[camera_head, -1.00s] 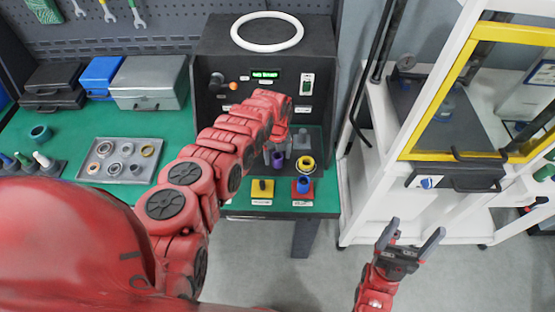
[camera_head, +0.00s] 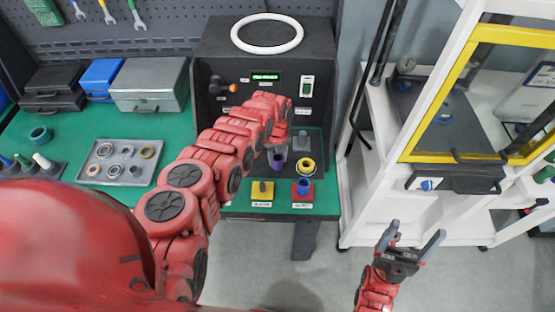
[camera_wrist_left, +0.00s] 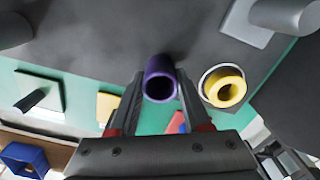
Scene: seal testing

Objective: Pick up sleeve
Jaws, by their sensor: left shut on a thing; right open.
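The purple sleeve (camera_wrist_left: 160,82) is a short open tube, standing between the fingers of my left gripper (camera_wrist_left: 158,100) in the left wrist view. The fingers are shut on it. In the head view the sleeve (camera_head: 278,161) shows small below my left wrist, inside the dark test station; my arm hides part of this gripper. I cannot tell whether the sleeve's lower end touches the station floor. My right gripper (camera_head: 415,243) is open and empty, low over the floor in front of the white cabinet.
A yellow ring in a metal cup (camera_head: 305,165) sits close right of the sleeve. Yellow (camera_head: 262,190) and red (camera_head: 303,189) blocks stand in front. The test station (camera_head: 230,50) walls the back. A tray of rings (camera_head: 118,162) lies left on the green bench (camera_head: 65,130).

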